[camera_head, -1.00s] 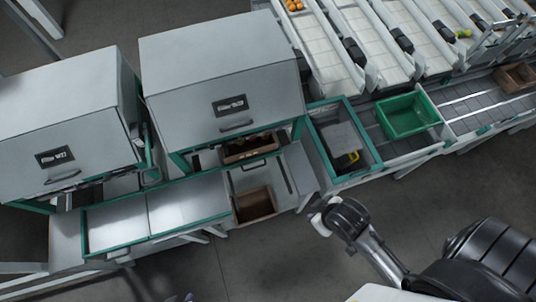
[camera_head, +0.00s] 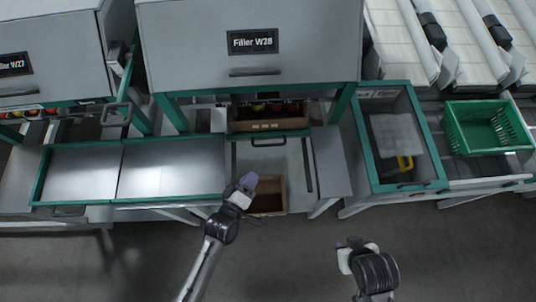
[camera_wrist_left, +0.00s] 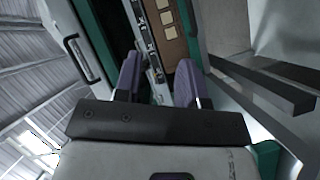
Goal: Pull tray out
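A brown tray (camera_head: 268,126) with red and yellow produce sits under the machine labelled Filler W28 (camera_head: 215,55). A dark handle (camera_head: 268,143) lies just in front of it. A second brown box (camera_head: 268,197), seemingly empty, stands nearer, below the bench's front. My left gripper (camera_head: 247,184) is beside that box's left edge, short of the handle. In the left wrist view its purple fingers (camera_wrist_left: 158,82) are apart with nothing held; a brown surface (camera_wrist_left: 170,28) shows beyond them. My right gripper (camera_head: 357,248) hangs over the floor at lower right; its fingers are unclear.
Flat metal bench tops (camera_head: 170,168) with green edging lie to the left. A green-rimmed bin (camera_head: 412,165) with a yellow item and a green crate (camera_head: 462,130) stand right. Another filler (camera_head: 50,45) is at far left. The floor in front is clear.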

